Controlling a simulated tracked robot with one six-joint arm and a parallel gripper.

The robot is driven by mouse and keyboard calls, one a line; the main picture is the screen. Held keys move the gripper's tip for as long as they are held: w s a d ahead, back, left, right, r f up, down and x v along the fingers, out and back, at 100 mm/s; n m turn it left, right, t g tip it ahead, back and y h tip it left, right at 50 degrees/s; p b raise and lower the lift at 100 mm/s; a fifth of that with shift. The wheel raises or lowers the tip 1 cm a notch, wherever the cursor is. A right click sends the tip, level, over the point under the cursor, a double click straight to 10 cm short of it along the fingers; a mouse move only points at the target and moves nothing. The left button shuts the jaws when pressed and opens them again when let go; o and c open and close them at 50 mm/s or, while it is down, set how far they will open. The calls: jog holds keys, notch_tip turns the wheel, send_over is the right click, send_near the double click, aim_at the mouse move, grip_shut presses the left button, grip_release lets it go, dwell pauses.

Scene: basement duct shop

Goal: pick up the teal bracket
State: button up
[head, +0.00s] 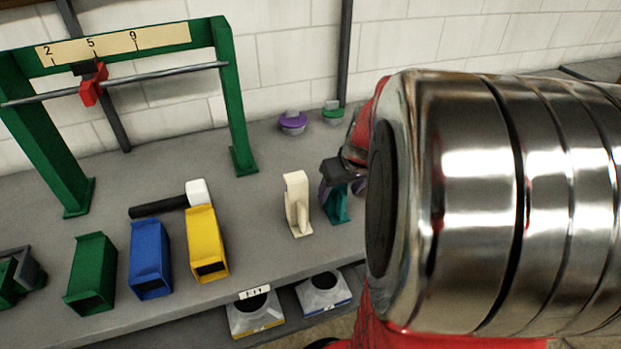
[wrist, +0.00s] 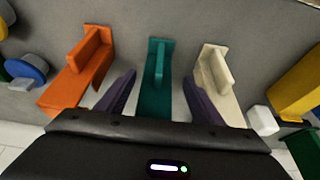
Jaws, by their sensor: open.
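The teal bracket (wrist: 157,83) stands on the grey bench in the middle of the wrist view, with a flat base and an upright plate. My gripper (wrist: 160,98) is open, with one dark purple finger on each side of the bracket and a gap to each. In the head view the teal bracket (head: 337,205) shows below my gripper (head: 341,185), partly hidden by it. A cream bracket (wrist: 217,80) stands to the right in the wrist view, and an orange bracket (wrist: 84,68) to the left. The cream bracket (head: 297,203) is left of the teal one in the head view.
A hammer (head: 170,203) and yellow (head: 206,243), blue (head: 150,259) and green (head: 91,272) duct pieces lie left on the bench. A green frame (head: 237,110) carries a rod with a red slider. Purple (head: 292,122) and green (head: 333,112) knobs stand at the back.

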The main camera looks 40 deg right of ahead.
aim_at(338, 198)
jog(key=shift+x, duration=2.6)
jog(key=shift+s+d, duration=0.1)
jog(key=shift+d, duration=0.05)
jog(key=c, duration=1.3)
jog(key=shift+r, duration=0.15)
notch_tip(338, 198, up, 10)
jog(key=shift+f, duration=0.1)
jog(key=shift+r, duration=5)
